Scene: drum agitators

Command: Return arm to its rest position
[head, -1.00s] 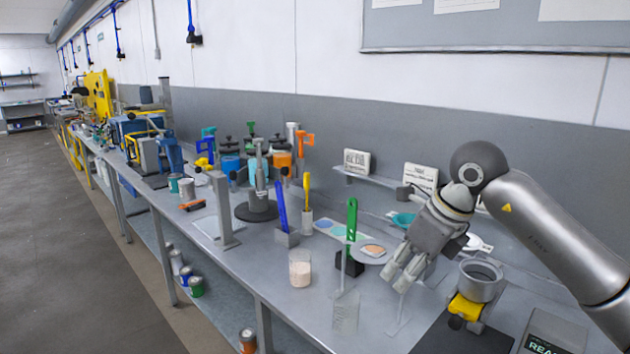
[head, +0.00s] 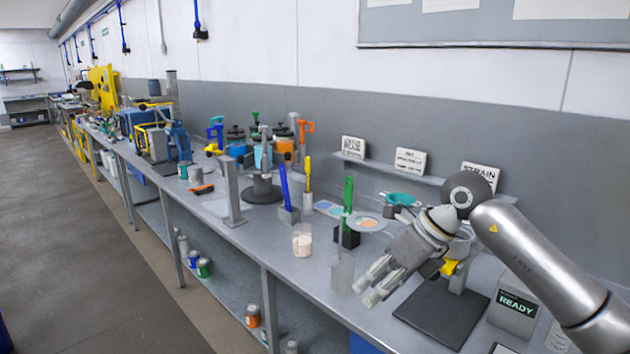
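My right arm (head: 545,265) comes in from the right, grey and silver with a dark round joint cap. It reaches over the near part of the bench. My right gripper (head: 368,291) points down to the left, close to the front edge of the bench. Its two fingers show apart, with nothing seen between them. A clear empty beaker (head: 342,274) stands just left of the fingertips, and no contact can be made out. My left gripper and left arm are not in view.
A yellow-and-grey device (head: 453,268) is partly hidden by my arm.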

